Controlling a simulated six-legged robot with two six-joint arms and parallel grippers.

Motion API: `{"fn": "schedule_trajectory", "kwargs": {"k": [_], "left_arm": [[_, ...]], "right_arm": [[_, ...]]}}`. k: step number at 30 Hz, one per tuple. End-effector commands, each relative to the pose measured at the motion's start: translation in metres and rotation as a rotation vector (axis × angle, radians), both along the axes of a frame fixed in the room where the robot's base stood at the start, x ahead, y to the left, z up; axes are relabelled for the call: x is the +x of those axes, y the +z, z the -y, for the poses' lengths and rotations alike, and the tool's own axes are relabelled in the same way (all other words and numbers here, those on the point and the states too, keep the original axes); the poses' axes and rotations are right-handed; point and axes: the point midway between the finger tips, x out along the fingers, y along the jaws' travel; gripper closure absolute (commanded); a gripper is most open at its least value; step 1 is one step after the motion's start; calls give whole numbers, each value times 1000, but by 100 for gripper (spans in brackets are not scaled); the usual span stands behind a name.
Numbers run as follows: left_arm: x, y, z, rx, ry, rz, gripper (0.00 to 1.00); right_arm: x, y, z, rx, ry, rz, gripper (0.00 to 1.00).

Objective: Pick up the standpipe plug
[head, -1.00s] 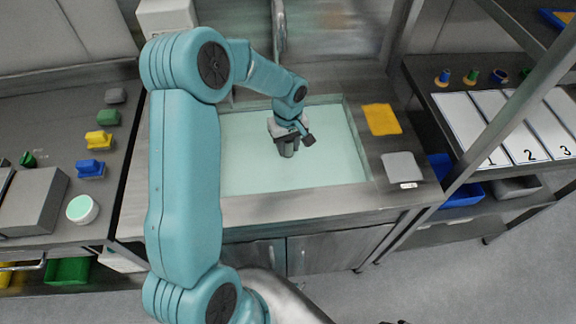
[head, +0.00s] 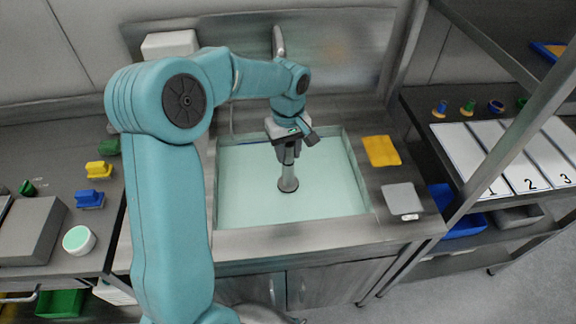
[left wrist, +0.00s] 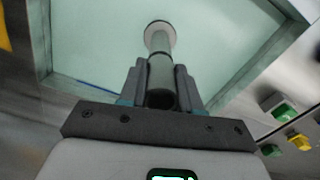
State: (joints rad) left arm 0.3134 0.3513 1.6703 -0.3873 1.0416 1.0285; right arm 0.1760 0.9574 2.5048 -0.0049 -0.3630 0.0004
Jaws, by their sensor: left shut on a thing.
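The standpipe plug (head: 288,178) is a grey tube with a wider round foot, over the sink basin (head: 240,200). My left gripper (head: 288,153) is shut on the upper part of its tube from above. The plug hangs about upright, and I cannot tell how far its foot is from the basin floor. In the left wrist view the tube (left wrist: 161,75) lies between the two fingers of the gripper (left wrist: 161,80), with its open end near the palm and its foot away. My right gripper is not in view.
A yellow cloth (head: 381,151) and a grey pad (head: 402,197) lie on the counter right of the basin. The faucet (head: 278,42) stands behind it. Yellow (head: 98,169) and blue (head: 89,199) brushes and a round tub (head: 79,240) are on the left counter.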

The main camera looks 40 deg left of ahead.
Motion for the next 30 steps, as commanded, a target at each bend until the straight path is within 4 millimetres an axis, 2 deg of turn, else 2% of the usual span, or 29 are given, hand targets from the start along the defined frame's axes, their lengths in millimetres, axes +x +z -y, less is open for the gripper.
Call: {"fn": "schedule_trajectory", "kwargs": {"k": [1, 6, 12, 19, 30], "left_arm": [[1, 14, 0, 1, 0, 7, 100], [1, 49, 0, 2, 0, 6, 100], [1, 78, 0, 1, 0, 4, 100], [0, 93, 0, 1, 0, 3, 100], [-6, 94, 1, 0, 35, 0, 100]], "right_arm": [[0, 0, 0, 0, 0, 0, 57], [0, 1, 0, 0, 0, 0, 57], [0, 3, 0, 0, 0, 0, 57], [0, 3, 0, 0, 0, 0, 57], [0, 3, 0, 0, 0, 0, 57]]}}
